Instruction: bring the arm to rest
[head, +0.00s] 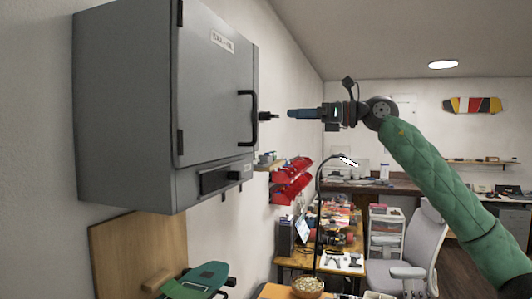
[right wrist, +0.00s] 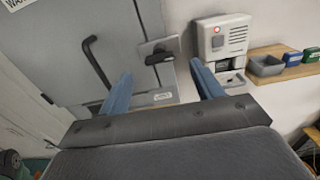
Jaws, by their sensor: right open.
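My right arm comes in from the right in the head view, in a green sleeve. Its right gripper (head: 292,113) points left toward the front of a grey wall cabinet (head: 120,100), with a gap between them. In the right wrist view the two blue fingers of the right gripper (right wrist: 160,92) stand wide apart with nothing between them. The cabinet door (head: 212,90) looks shut and has a black bar handle (head: 250,118) and a dark latch knob (head: 268,117). The handle (right wrist: 95,62) and latch (right wrist: 158,55) also show beyond the fingers. My left gripper is out of view.
A white box with a red light (right wrist: 218,42) hangs on the wall beside the cabinet, near a wooden shelf (right wrist: 265,70). Red bins (head: 291,182), a desk with a lamp (head: 320,190) and a grey chair (head: 425,240) stand beyond. A green board (head: 200,280) is below the cabinet.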

